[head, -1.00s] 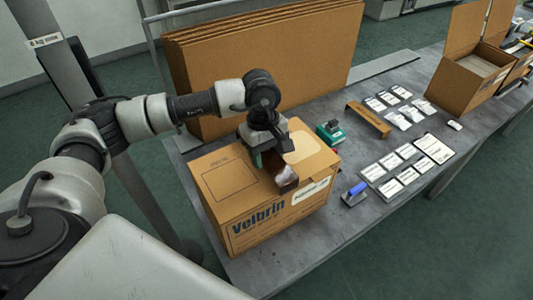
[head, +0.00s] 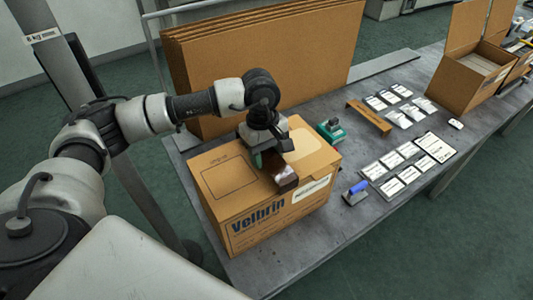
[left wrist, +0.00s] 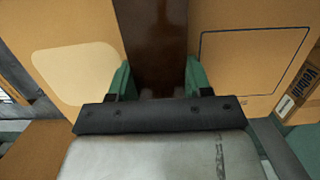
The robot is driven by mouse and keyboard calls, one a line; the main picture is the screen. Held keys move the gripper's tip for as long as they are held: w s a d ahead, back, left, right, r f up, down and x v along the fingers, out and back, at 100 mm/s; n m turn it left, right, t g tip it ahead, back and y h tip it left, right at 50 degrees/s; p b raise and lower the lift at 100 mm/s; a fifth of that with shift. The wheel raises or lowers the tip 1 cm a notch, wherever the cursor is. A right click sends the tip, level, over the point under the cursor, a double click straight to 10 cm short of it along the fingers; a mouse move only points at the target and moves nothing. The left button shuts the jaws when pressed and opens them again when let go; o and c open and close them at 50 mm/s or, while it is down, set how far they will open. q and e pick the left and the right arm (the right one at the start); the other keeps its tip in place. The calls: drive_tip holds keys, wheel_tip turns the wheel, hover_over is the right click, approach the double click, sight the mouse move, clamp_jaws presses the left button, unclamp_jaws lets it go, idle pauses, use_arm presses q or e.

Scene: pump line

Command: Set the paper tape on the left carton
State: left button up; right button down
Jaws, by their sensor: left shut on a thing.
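The left carton (head: 232,212) is a closed brown box marked Velbrin, at the near left end of the bench. My left gripper (head: 270,164) points down over its top and is shut on a dark brown, glossy piece, which I take to be the paper tape (head: 286,181). In the left wrist view the tape (left wrist: 151,42) stands between the two green fingers, with the carton top on both sides. The tape is at the carton top near its right side; whether it touches the top I cannot tell. My right gripper is not in view.
Tall brown cardboard sheets (head: 270,65) stand behind the carton. A green tool (head: 331,132), a blue-handled tool (head: 355,193), a brown strip (head: 369,118) and several white cards (head: 408,151) lie to the right. An open carton (head: 462,85) stands farther right.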

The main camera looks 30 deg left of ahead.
use_arm(q)
drive_tip(key=shift+s+f, duration=0.15)
drive_tip(key=shift+f, duration=0.1)
drive_tip(key=o, duration=0.8)
drive_tip(key=shift+o, duration=1.2)
drive_tip(key=shift+d+f, duration=0.15)
drive_tip(key=shift+a+r+p, duration=0.15)
drive_tip(key=shift+r+p, duration=0.05)
drive_tip(key=shift+r, duration=0.45)
drive_tip(key=shift+a+r+p, duration=0.15)
drive_tip(key=shift+r+p, duration=0.05)
drive_tip(key=shift+r, duration=0.45)
drive_tip(key=shift+d+r+p, duration=0.15)
drive_tip(key=shift+r+p, duration=0.75)
drive_tip(key=shift+r, duration=1.55)
